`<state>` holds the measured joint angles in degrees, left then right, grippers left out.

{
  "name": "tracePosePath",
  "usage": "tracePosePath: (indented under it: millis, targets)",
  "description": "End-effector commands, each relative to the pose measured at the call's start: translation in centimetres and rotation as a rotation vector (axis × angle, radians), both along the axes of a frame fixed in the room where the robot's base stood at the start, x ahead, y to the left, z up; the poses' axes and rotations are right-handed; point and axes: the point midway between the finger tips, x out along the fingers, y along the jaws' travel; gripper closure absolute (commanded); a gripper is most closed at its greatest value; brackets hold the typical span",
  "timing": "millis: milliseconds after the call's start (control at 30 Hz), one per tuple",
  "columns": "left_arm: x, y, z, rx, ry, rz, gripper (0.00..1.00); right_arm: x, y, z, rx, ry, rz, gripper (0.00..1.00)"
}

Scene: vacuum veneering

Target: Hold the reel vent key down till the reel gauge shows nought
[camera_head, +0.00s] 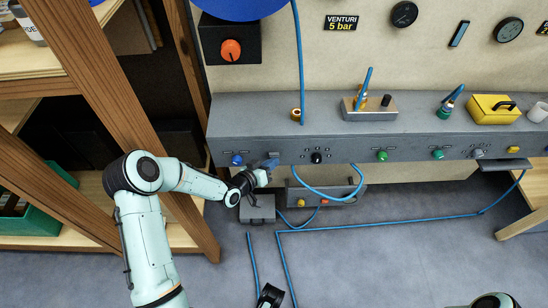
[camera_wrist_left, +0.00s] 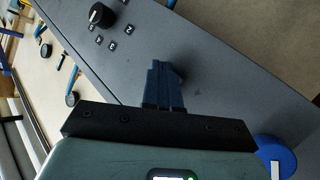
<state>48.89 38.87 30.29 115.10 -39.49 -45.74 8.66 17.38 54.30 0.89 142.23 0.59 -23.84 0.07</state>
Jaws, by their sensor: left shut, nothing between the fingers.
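My left gripper (camera_head: 268,163) is at the front face of the grey bench, between a blue button and a black selector knob. In the left wrist view its blue fingers (camera_wrist_left: 165,72) are shut together, with nothing visible between them. Their tips are at the grey panel; whether they touch it I cannot tell. A small grey part (camera_head: 273,155) shows at the fingertips and may be the vent key, but its label is unreadable. Two round dark gauges, one (camera_head: 404,13) left of the other (camera_head: 508,29), are on the back wall; their readings and names are illegible.
The blue button (camera_head: 237,160) and black selector knob (camera_head: 316,157) flank the gripper. A blue hose (camera_head: 330,196) loops below the bench front. Yellow case (camera_head: 494,108) sits on the bench top.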

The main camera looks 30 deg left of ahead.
Motion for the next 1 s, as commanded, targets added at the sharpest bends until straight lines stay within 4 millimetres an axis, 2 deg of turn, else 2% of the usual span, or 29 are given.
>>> tracePosePath:
  millis: [467, 800, 1000]
  targets:
    - [-0.1, 0.0, 0.0, 0.0, 0.0, 0.001, 1.0, 0.0, 0.0, 0.0, 0.0, 0.0, 0.0, 0.37]
    - [-1.4, -0.9, 0.0, 0.0, 0.0, 0.0, 1.0, 0.0, 0.0, 0.1, 0.0, 0.0, 0.0, 0.37]
    - [-1.5, -0.9, 0.0, 0.0, -0.001, 0.0, 1.0, 0.0, 0.0, 0.1, 0.0, 0.0, 0.0, 0.37]
